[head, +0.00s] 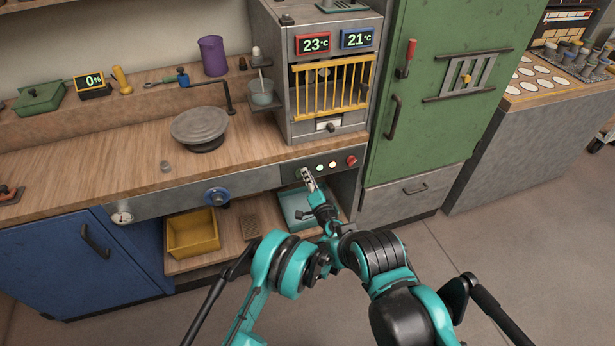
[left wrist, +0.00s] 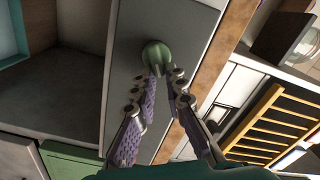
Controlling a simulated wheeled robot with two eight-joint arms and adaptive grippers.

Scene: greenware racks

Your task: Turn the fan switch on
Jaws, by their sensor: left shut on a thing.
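A grey control panel (head: 340,172) runs along the bench front below the kiln-like cabinet. It bears small lit round lights (head: 320,168) and a red knob (head: 351,160) at its right end. My left gripper (head: 307,175) is at the panel's left part, beside the lights. In the left wrist view a round green knob (left wrist: 156,54) sticks out of the panel, at the tips of my left gripper (left wrist: 168,76). The fingers are shut on this knob, one on each side. The head view hides the knob behind the gripper. I see no label naming the fan switch. My right gripper is not in view.
Above the panel stands the cabinet with a yellow barred gate (head: 331,88) and temperature displays. Below are a teal tray (head: 297,210) and a yellow bin (head: 193,234). A green cabinet (head: 425,110) stands to the right.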

